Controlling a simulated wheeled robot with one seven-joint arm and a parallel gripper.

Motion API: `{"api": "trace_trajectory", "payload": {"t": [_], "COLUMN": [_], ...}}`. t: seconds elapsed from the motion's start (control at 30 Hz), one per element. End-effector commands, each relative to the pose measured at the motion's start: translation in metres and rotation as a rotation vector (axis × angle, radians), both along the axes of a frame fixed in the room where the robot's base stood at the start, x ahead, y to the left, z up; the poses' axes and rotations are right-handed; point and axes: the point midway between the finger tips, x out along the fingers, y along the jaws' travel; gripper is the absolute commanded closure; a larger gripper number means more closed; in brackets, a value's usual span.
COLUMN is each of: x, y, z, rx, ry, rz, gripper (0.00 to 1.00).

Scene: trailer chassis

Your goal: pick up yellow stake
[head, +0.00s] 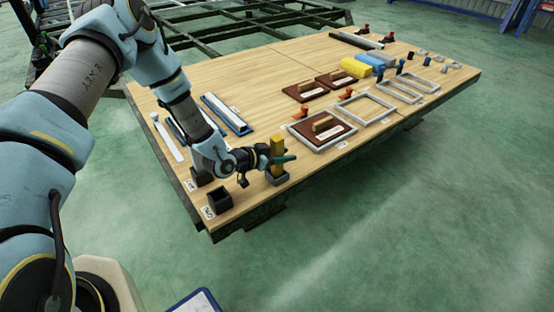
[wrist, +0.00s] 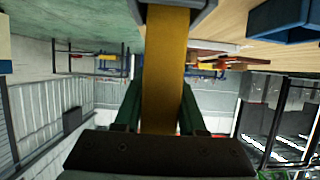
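The yellow stake (head: 276,151) stands upright near the front edge of the wooden table, its foot in a dark grey square holder (head: 277,177). My gripper (head: 285,159) is at the stake's upper part, well above the holder. In the wrist view the stake (wrist: 165,70) runs down the middle, between the two green fingers (wrist: 162,105), with the grey holder (wrist: 190,12) at the top. One finger lies on each side, very close to the stake. I cannot tell whether both press on it.
An empty dark square holder (head: 217,200) stands at the table's near corner, with another dark holder (head: 201,174) behind it. A framed brown board (head: 322,128) lies to the right, with more frames and blocks beyond. The green floor (head: 430,220) on the right is clear.

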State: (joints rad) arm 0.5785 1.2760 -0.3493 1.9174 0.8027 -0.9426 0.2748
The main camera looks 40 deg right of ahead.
Motion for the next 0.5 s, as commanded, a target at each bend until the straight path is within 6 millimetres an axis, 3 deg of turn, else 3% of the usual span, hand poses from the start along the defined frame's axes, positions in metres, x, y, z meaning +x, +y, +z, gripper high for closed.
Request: {"api": "trace_trajectory", "payload": {"t": [0.03, 0.3, 0.5], "x": [0.0, 0.0, 0.0001], "y": [0.0001, 0.0001, 0.0002], "z": [0.0, 0.0, 0.0001], "rx": [0.0, 0.0, 0.0], "ry": [0.0, 0.0, 0.0], "rz": [0.0, 0.0, 0.0], "gripper": [0.68, 0.98, 1.0]}}
